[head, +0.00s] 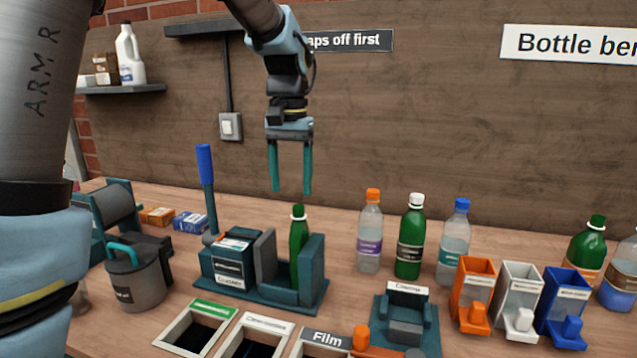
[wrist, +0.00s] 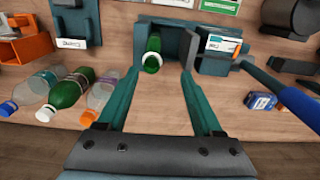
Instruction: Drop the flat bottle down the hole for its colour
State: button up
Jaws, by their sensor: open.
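A capless green bottle (head: 299,243) stands upright between the plates of the teal press (head: 313,262). It looks narrow from the head view, and its lower part is hidden. In the wrist view the green bottle (wrist: 152,62) shows neck-first, just beyond the left fingertip. My gripper (head: 291,190) is open and empty, pointing down above the press; its fingers also show apart in the wrist view (wrist: 161,74). Dark holes with frames sit at the front: one with a green label (head: 214,308), one with a white label (head: 268,324), one with a dark "Film" label (head: 327,339).
The press's blue-handled lever (head: 205,178) stands upright left of the bottle. Capped bottles, including a green one (head: 411,238), stand to the right. Orange (head: 474,285), white (head: 518,295) and blue (head: 562,300) bins are at front right. A grey pot (head: 137,280) is at left.

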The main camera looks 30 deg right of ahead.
aim_at(300, 224)
jog(key=shift+s+d+r, duration=0.1)
jog(key=shift+d, duration=0.75)
notch_tip(300, 224, down, 11)
jog(key=shift+r+p, duration=0.15)
jog(key=shift+p, duration=0.8)
grip_shut()
jog(key=shift+r, duration=0.2)
